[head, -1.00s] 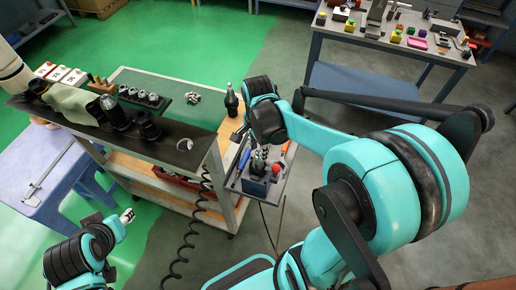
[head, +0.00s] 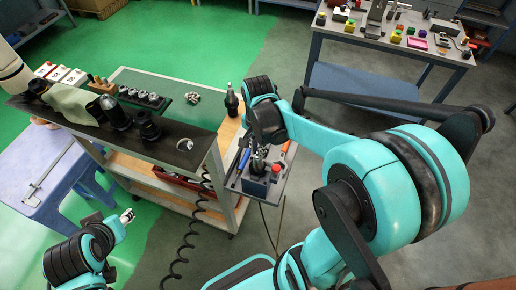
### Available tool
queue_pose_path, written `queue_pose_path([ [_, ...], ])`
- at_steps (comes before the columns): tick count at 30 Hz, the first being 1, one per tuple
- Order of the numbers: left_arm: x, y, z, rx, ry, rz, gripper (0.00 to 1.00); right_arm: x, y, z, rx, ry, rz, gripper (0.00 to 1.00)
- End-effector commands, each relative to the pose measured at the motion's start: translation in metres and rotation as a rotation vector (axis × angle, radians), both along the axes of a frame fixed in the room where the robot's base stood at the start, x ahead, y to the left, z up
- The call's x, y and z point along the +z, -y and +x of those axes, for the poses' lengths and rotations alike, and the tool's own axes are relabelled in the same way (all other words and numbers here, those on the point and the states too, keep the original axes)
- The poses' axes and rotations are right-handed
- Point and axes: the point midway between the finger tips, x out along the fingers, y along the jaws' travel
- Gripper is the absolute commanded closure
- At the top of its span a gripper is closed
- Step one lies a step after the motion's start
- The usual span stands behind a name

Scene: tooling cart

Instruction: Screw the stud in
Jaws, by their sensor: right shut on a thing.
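My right gripper (head: 258,164) points down over the small side tray (head: 236,183) on the cart's right end. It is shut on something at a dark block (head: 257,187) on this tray. The wrist and fingers hide most of what it holds, and I cannot make out the stud itself. My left gripper (head: 127,215) is low at the left, apart from the cart, over the green floor. It is too small to tell whether it is open or shut.
The tooling cart (head: 205,150) carries several dark tool holders, with one upright holder (head: 231,101) near my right wrist. A red-topped item (head: 276,169) and a blue-handled tool (head: 244,159) are close to the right gripper. A blue stool (head: 50,185) stands at left.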

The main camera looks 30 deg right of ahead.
Motion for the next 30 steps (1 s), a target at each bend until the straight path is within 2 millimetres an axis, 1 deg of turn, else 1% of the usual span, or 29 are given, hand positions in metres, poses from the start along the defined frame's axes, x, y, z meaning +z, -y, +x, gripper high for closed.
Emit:
queue_pose_path([
  [3,-0.0004,0.0000,0.0000,0.000,0.000,0.000,0.60,-0.0002,0.0000,-0.0001,-0.181,0.000,0.000,1.00],
  [7,-0.0006,0.0000,0.0000,0.000,0.000,0.000,0.60,-0.0003,0.0001,-0.0002,-0.358,0.000,0.000,1.00],
  [11,-0.0006,0.0000,0.0000,0.000,0.000,0.000,0.60,-0.0003,0.0000,-0.0002,-0.434,0.000,0.000,1.00],
  [20,-0.0007,0.0000,0.0000,0.000,0.000,0.000,0.60,-0.0003,0.0000,-0.0003,-0.455,0.000,0.000,1.00],
  [23,-0.0009,0.0000,0.0000,0.000,0.000,0.000,0.60,-0.0004,0.0000,-0.0003,-0.559,0.000,0.000,1.00],
  [27,-0.0012,0.0000,0.0000,0.000,0.000,0.000,0.60,-0.0006,0.0000,-0.0004,-0.782,0.000,0.001,1.00],
  [30,-0.0014,0.0000,0.0000,0.000,0.000,0.000,0.60,-0.0006,-0.0001,-0.0005,-0.901,0.000,-0.001,1.00],
])
